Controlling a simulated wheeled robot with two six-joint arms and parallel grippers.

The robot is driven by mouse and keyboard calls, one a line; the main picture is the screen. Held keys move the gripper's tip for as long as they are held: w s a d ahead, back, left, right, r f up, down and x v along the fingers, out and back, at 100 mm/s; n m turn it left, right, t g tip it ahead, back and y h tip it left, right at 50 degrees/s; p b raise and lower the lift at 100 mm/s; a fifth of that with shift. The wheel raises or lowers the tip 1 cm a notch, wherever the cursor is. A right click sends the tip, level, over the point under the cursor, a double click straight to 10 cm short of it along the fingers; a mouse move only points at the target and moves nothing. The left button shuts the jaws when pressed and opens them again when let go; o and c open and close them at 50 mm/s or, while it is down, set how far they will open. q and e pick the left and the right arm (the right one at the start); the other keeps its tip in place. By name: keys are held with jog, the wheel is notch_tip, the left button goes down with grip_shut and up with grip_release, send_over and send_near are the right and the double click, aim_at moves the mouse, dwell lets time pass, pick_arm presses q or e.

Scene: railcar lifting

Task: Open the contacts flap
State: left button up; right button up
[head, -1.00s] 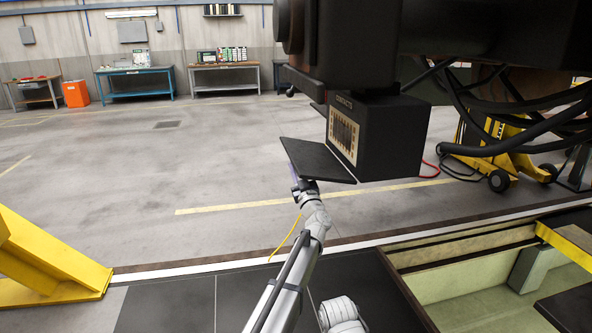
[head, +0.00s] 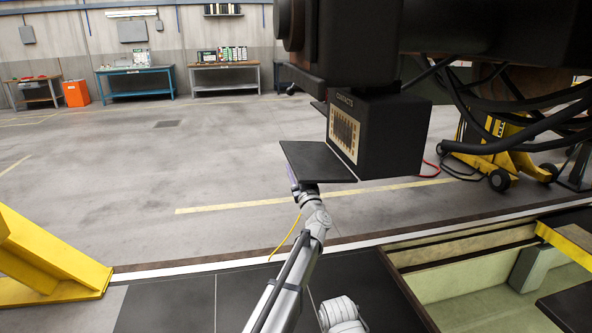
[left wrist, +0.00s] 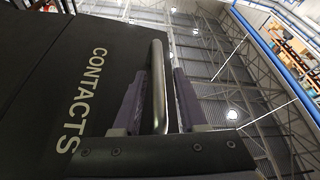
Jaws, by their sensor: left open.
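The black contacts box (head: 395,140) hangs under the railcar in the head view. Its flap (head: 316,162) is open, swung down from the box's lower edge and lying about level. A pale panel with dark contacts (head: 343,133) is exposed behind it. My left gripper (head: 296,188) is under the flap's outer end, its fingers largely hidden there. In the left wrist view, the flap's face (left wrist: 70,75) carries the word CONTACTS. A metal bar handle (left wrist: 158,85) stands between the two parted fingers of my left gripper (left wrist: 157,100). My right gripper is out of view.
Black cables (head: 480,115) hang right of the box, near a yellow wheeled jack (head: 500,150). A yellow stand (head: 45,260) is at the left. An open pit (head: 480,280) lies at the lower right. The floor left of the flap is clear.

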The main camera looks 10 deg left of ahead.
pick_arm(q)
jog(key=shift+d, duration=0.1)
jog(key=b+v, duration=0.3)
jog(key=v, duration=0.4)
jog(key=shift+s, duration=0.35)
jog(key=shift+f, duration=0.15)
jog(key=shift+d, duration=0.1)
